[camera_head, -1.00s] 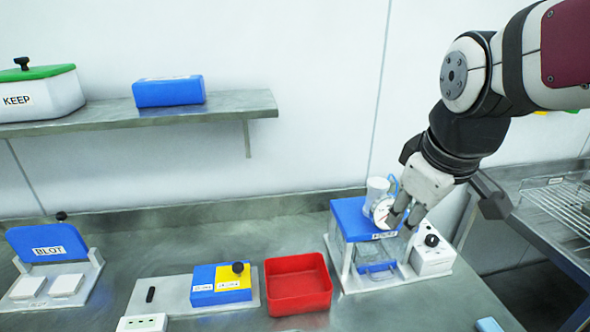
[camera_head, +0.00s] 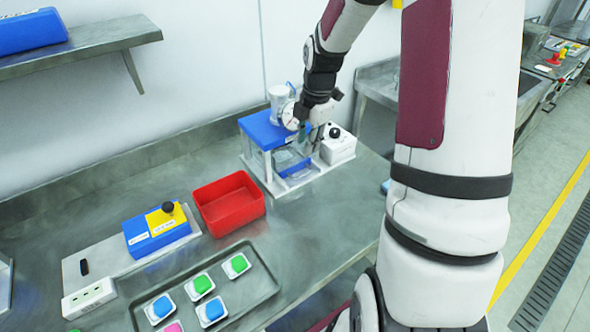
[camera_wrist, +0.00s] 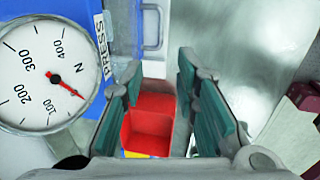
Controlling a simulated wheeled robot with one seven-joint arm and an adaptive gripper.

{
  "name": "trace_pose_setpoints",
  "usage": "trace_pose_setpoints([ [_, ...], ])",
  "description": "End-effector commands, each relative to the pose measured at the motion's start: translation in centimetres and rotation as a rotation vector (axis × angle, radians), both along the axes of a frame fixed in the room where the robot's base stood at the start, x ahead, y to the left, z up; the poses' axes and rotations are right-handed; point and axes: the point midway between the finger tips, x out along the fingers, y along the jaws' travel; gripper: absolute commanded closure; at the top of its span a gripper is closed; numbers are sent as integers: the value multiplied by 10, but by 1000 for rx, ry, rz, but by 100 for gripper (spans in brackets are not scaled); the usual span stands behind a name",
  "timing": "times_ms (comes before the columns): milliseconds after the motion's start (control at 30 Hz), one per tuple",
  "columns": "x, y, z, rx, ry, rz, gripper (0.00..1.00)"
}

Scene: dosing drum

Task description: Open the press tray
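The press (camera_head: 258,130) stands at the back right of the bench, with a blue top, a round dial gauge (camera_head: 290,116) and clear walls. Its low front part, which looks like the tray (camera_head: 294,169), has a blue strip at the base; I cannot tell how far it sits in or out. My gripper (camera_head: 304,132) is beside the gauge at the right front of the blue top. In the wrist view my gripper (camera_wrist: 160,75) has its teal-padded fingers apart with nothing held between them. The blue PRESS face (camera_wrist: 122,35) and gauge (camera_wrist: 45,75) are left of the fingers.
A white box with a black knob (camera_head: 338,145) stands right of the press. A red bin (camera_head: 230,202) is front left of it. A blue-and-yellow block (camera_head: 157,231) and a dark tray (camera_head: 262,290) with several coloured pieces lie nearer. The bench right of the bin is clear.

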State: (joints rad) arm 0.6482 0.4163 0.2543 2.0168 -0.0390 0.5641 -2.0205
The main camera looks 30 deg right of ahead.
Motion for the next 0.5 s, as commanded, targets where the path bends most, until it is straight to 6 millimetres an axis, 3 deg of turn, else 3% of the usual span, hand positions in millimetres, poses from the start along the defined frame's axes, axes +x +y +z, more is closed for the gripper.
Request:
trace_pose_setpoints([
  [500,15,2,-92,2,4,-1,72],
])
